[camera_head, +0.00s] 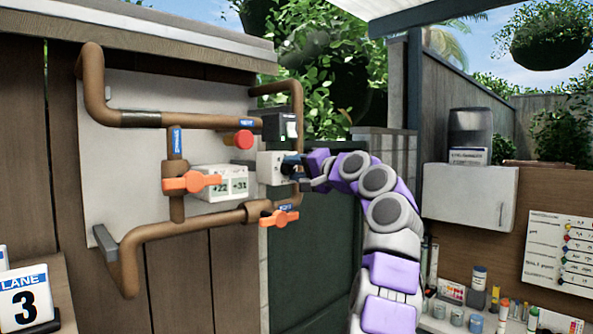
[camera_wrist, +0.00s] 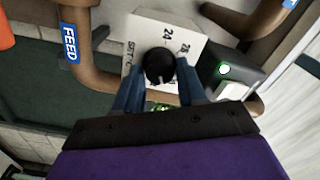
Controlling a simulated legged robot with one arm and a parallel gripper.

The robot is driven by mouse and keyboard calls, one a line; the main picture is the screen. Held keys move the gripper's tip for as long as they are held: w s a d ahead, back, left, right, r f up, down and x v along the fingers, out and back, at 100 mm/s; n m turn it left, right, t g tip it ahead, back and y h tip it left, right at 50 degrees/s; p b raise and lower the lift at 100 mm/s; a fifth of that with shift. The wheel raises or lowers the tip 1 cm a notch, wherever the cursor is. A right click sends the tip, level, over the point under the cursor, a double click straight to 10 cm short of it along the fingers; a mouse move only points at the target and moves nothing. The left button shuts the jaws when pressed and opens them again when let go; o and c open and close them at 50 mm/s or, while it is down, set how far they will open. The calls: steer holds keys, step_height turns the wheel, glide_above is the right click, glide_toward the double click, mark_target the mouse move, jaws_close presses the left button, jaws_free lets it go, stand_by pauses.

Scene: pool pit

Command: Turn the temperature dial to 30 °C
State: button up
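The temperature dial is a round black knob (camera_wrist: 160,67) on a white box in the wrist view. The numbers 24 and 28 and a "SET °C" label show around it; the pointer's exact setting is too blurred to tell. In the head view the box (camera_head: 270,168) sits on the pipe panel, its knob largely hidden by my gripper. My gripper (camera_head: 299,169) reaches the box from the right. In the wrist view the two blue fingers of my gripper (camera_wrist: 160,80) stand apart, one on each side of the knob; firm contact is not visible.
Copper pipes (camera_head: 180,120) run around the box. Orange valve handles (camera_head: 191,182) and a red knob (camera_head: 243,139) are close by on the left. A shelf with bottles (camera_head: 478,278) is at right.

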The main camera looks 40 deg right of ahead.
steer(key=shift+f, duration=0.15)
steer(key=c, duration=0.5)
steer(key=shift+a+n, duration=0.1)
steer(key=shift+n, duration=0.5)
steer(key=shift+f+n+p, duration=0.1)
steer(key=shift+n+p, duration=0.4)
steer(key=shift+n, duration=0.8)
steer(key=o, duration=0.7)
steer(key=shift+c, duration=0.2)
steer(key=o, duration=0.4)
steer(key=shift+w+d, duration=0.15)
steer(key=shift+d, duration=0.05)
steer(key=shift+c, duration=0.2)
